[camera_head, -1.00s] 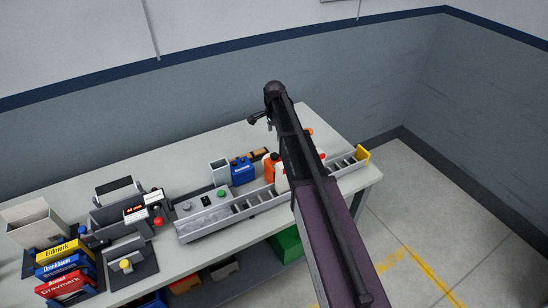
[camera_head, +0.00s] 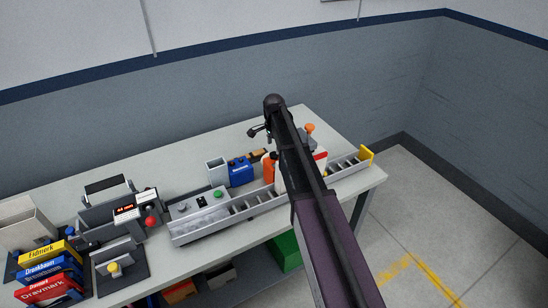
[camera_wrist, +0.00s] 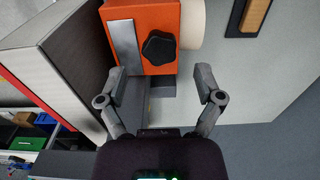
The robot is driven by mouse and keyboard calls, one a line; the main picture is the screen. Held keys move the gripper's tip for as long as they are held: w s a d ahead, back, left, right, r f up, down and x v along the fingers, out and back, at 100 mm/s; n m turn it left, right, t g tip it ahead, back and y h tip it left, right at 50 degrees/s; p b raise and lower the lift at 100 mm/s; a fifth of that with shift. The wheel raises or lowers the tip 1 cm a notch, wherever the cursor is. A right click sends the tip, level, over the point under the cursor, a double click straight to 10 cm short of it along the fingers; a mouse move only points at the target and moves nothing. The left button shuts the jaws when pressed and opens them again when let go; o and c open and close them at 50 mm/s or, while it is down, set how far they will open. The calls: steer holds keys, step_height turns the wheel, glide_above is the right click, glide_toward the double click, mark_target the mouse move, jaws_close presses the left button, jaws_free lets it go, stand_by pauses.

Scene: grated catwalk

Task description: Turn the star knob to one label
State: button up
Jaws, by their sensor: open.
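The black star knob (camera_wrist: 159,47) sits on the front face of an orange block (camera_wrist: 145,18) in the wrist view, beside a grey metal plate. My gripper (camera_wrist: 160,76) is open, with one finger on each side below the knob. The knob is between the lines of the fingers but ahead of the tips, and nothing is between them. I cannot make out any label by the knob. In the head view my arm covers this part of the bench, and the knob is not visible.
A grey box-like wall (camera_wrist: 72,55) stands close left of my gripper.

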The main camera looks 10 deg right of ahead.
mark_target(274, 154)
steer(key=shift+f+b, duration=1.45)
steer(key=shift+f, duration=0.25)
steer(key=c, duration=1.2)
